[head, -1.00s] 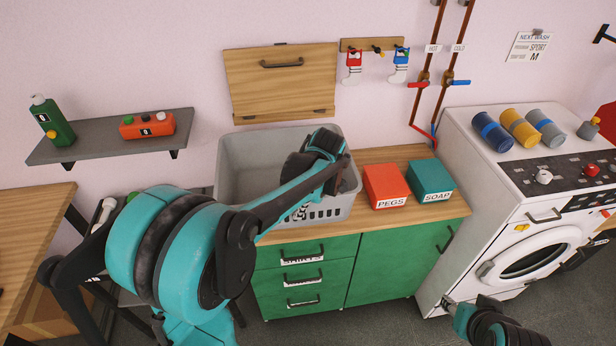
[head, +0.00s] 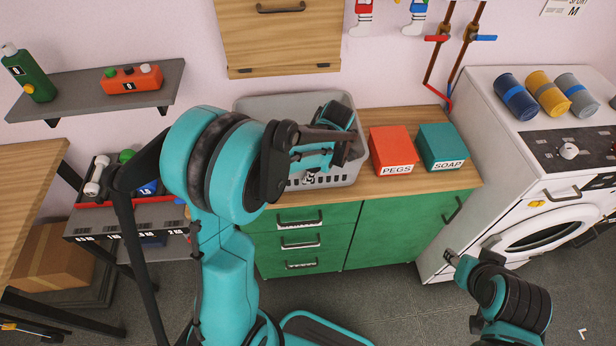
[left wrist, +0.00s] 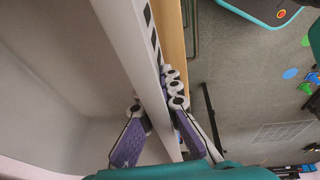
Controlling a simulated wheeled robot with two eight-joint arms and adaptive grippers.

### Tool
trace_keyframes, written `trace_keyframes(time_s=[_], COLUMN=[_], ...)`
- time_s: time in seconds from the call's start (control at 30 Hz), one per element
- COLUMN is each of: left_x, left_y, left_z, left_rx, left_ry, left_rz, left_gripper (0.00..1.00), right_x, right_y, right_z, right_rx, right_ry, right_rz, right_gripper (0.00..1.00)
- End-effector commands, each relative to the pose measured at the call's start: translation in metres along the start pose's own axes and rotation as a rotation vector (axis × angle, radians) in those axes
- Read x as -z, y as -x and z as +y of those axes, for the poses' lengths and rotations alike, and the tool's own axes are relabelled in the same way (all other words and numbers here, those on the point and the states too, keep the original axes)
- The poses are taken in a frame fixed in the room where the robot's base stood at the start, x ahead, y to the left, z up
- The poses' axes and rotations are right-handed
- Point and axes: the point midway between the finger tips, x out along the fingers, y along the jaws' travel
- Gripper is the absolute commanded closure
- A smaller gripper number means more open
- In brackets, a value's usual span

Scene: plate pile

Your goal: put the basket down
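The grey basket (head: 262,104) stands on the wooden counter top (head: 435,181), left of the red and teal boxes. My left gripper (head: 310,172) is at its front wall, partly hidden by my arm in the head view. In the left wrist view, the basket's wall (left wrist: 130,40) runs between the two purple-padded fingers (left wrist: 162,140), one inside and one outside. The fingers look spread, with a gap beside the wall. My right gripper (head: 452,258) hangs low in front of the washing machine; its finger opening is too small to tell.
The red PEGS box (head: 392,143) sits close to the basket's right side, with the teal SOAP box (head: 441,140) beyond it. A washing machine (head: 480,110) stands at the right.

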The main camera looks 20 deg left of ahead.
Motion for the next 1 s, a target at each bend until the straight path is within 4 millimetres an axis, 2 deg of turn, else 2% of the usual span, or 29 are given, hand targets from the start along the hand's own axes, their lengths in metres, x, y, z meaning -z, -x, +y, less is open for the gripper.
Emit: trace_keyframes(time_s=[0.03, 0.33, 0.37, 0.43, 0.77, 0.87, 1.0], left_x=[-0.001, -0.002, -0.002, -0.002, -0.001, -0.001, -0.001], left_y=[-0.005, -0.007, -0.007, -0.006, -0.005, 0.004, 0.031], left_z=[0.000, -0.001, -0.001, -0.001, -0.001, 0.000, -0.001], left_rx=[-0.001, -0.001, 0.000, 0.000, 0.000, -0.001, -0.001], left_ry=[0.000, 0.000, 0.000, 0.000, 0.000, -0.001, -0.002], left_rz=[0.000, 0.000, 0.000, 0.000, 0.000, 0.000, 0.000], left_gripper=[1.00, 1.00, 0.94, 0.76, 0.74, 0.74, 0.74], right_x=[-0.002, -0.002, -0.002, -0.002, -0.001, 0.001, 0.006], right_y=[-0.002, -0.003, -0.003, -0.003, -0.001, 0.002, 0.009], right_z=[0.000, 0.000, 0.000, 0.000, 0.000, 0.000, 0.000], right_rx=[0.000, 0.000, 0.000, 0.000, 0.000, 0.000, 0.000], right_ry=[0.000, 0.000, 0.000, 0.000, 0.000, 0.000, 0.000], right_rz=[0.000, 0.000, 0.000, 0.000, 0.000, 0.000, 0.000], right_gripper=[0.60, 0.60, 0.60, 0.60, 0.60, 0.60, 0.60])
